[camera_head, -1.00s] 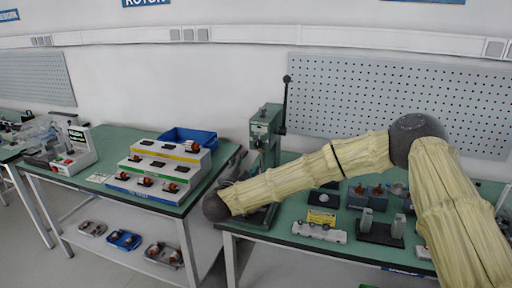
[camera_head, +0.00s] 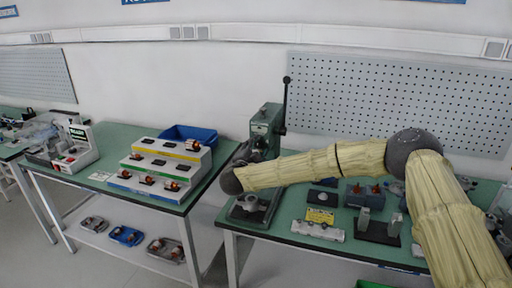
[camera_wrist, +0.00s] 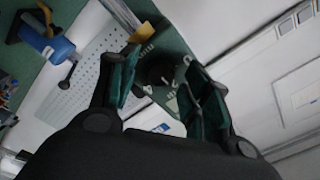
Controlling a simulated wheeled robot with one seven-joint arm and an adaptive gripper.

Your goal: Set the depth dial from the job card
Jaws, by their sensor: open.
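A green press (camera_head: 266,130) with a long black lever stands at the left end of the right-hand bench. In the wrist view, a dark round knob (camera_wrist: 160,72) sits on a green face with pale marks; it looks like the depth dial, but its setting is not readable. My gripper (camera_wrist: 163,90) is open, its two fingers either side of the knob in the picture; I cannot tell the gap to it. In the head view the gripper is mostly hidden behind my wrist beside the press. A yellow card (camera_head: 320,216), possibly the job card, stands on the bench; its text is unreadable.
The left bench carries a stepped parts rack (camera_head: 160,168) and a blue bin (camera_head: 188,135). A pegboard (camera_head: 400,100) is behind.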

